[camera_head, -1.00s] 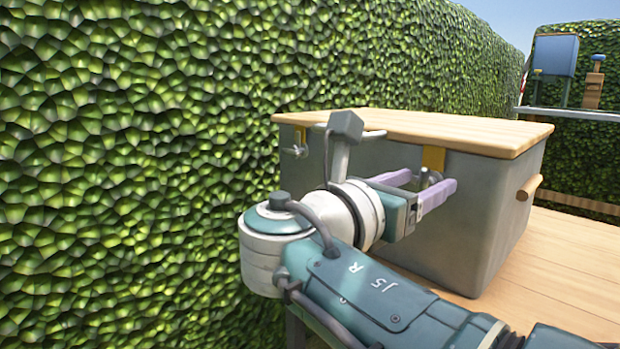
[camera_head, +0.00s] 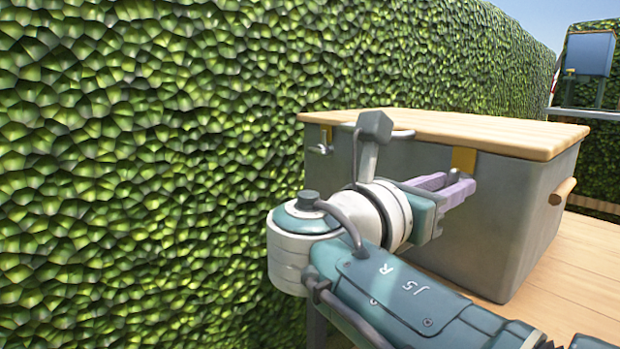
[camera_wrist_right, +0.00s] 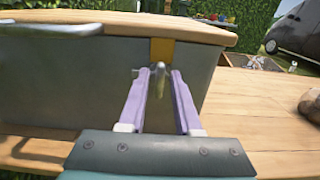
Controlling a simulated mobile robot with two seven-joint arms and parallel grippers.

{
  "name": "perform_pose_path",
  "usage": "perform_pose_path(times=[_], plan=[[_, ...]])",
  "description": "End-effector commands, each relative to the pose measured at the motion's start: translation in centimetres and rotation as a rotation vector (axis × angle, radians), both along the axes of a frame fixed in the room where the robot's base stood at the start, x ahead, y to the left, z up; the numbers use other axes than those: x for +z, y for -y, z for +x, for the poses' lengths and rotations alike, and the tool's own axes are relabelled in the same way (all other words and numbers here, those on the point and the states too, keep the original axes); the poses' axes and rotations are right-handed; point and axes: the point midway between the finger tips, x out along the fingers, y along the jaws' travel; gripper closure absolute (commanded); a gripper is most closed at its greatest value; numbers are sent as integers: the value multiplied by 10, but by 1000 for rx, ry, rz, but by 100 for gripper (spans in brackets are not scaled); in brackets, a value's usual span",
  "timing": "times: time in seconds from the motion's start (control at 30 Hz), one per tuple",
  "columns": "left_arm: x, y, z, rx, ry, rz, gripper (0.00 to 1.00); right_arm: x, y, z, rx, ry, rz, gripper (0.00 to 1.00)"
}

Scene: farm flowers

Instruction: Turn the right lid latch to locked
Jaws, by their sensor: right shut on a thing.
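A grey box (camera_head: 500,220) with a wooden lid (camera_head: 450,130) stands on a wooden table. The right lid latch has a yellow plate (camera_head: 463,160) under the lid's front edge and a small metal knob, which shows between my fingers in the wrist view (camera_wrist_right: 159,80). My right gripper (camera_head: 455,187) is shut on this latch, with its purple fingers on either side of the knob (camera_wrist_right: 159,82). The knob hangs roughly downward there; its exact angle is hard to tell. The fingers largely hide the latch in the head view. My left gripper is not in view.
The left latch (camera_head: 322,148) is on the box front near its left end. A grey bar handle (camera_wrist_right: 50,28) is beside it on the box. A wooden side handle (camera_head: 562,191) sticks out on the right. A hedge (camera_head: 150,150) stands behind.

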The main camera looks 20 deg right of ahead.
Motion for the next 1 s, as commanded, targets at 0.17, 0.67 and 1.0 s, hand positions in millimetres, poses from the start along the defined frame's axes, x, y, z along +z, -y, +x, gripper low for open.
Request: perform_pose_path(times=[0.17, 0.67, 1.0], plan=[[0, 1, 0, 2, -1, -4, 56, -1, 0, 0, 0, 3, 2, 100], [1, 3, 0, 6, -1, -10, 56, -1, 1, -1, -1, 238, 100, 100], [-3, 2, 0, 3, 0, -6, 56, -3, 2, -3, -2, 536, 224, 100]])
